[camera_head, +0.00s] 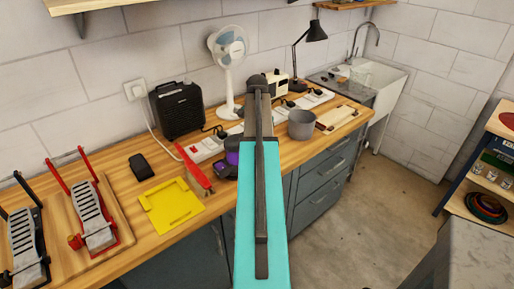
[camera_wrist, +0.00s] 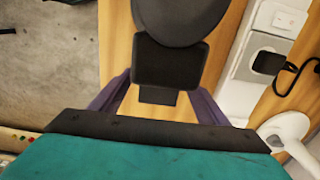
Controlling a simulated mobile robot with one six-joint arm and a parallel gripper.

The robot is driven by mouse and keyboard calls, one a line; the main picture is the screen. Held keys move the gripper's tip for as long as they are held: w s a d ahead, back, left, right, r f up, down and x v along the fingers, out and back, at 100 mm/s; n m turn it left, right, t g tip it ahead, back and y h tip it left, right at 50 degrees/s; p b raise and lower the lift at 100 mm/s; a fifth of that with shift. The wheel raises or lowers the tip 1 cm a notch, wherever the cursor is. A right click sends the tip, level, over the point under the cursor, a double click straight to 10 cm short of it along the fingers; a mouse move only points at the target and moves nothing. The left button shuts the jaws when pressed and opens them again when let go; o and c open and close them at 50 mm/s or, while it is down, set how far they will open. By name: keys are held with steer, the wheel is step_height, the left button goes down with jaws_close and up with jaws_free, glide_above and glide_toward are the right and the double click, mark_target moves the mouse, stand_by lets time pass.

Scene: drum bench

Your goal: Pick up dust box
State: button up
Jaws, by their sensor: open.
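A dark grey object with a rounded body and a smaller block-shaped end, seemingly the dust box (camera_wrist: 170,62), lies over the wooden bench in the wrist view. My gripper (camera_wrist: 160,92) is open, with a purple finger on each side of the block end's near part. I see gaps beside the object, and no clear contact. In the head view, a purple part of my gripper (camera_head: 232,158) shows left of my teal arm, beside a dark shape (camera_head: 225,170) that seems to be the same object. My arm hides part of this area.
A white power strip (camera_head: 205,148) and a red-handled brush (camera_head: 193,170) lie close by on the left. A white fan (camera_head: 229,80) stands behind. A grey pot (camera_head: 301,125) stands to the right.

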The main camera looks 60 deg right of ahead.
steer(key=shift+f, duration=0.8)
steer(key=c, duration=1)
